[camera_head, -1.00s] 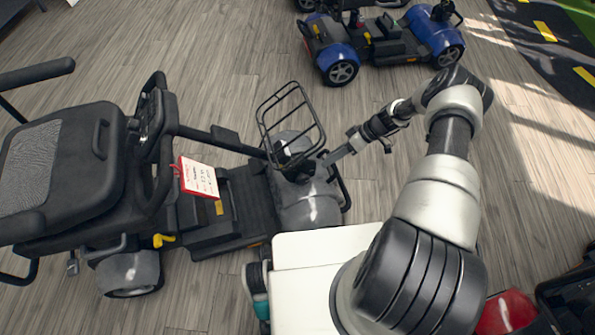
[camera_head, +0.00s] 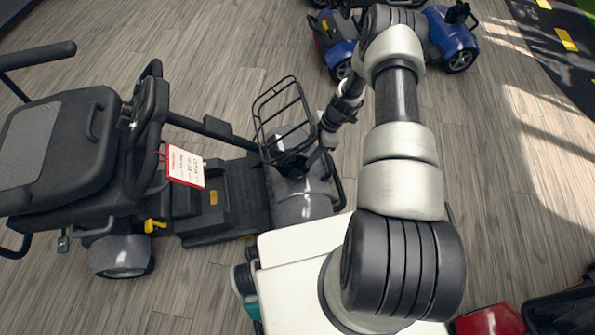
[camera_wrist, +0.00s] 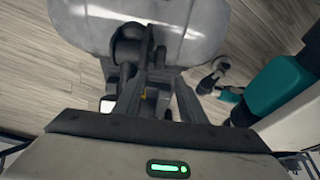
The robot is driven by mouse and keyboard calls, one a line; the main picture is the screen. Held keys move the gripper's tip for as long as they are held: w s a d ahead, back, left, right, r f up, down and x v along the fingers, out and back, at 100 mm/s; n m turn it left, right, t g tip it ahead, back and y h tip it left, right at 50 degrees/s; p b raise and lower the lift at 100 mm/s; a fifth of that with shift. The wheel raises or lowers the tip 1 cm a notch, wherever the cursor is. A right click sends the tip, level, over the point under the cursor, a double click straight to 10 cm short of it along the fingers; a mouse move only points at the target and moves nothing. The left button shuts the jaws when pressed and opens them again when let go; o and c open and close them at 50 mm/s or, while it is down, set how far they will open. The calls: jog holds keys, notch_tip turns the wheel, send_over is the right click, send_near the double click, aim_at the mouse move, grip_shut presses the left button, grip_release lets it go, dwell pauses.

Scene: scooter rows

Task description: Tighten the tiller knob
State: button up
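The grey scooter (camera_head: 300,200) stands at the left, with a wire basket (camera_head: 285,112) on its tiller. My gripper (camera_head: 318,155) is at the right side of the basket, low beside the tiller joint, partly hidden by my wrist. In the wrist view my gripper (camera_wrist: 150,92) has its two fingers apart, with black tiller parts (camera_wrist: 152,75) showing between and beyond them. A dark rounded part (camera_wrist: 127,46) sits at the tiller joint, over the shiny grey front cover (camera_wrist: 195,25). I cannot tell which part is the knob, or whether a finger touches it.
A red-edged paper tag (camera_head: 185,166) hangs by the scooter's seat (camera_head: 60,150). A blue scooter (camera_head: 450,40) stands at the back. My white base top is close to the scooter's front. A red item (camera_head: 490,320) is at the bottom right.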

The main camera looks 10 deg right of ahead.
aim_at(297, 172)
jog(key=b+x, duration=0.2)
jog(key=x, duration=0.8)
jog(key=shift+a+f, duration=0.2)
jog(key=shift+f, duration=0.1)
grip_shut()
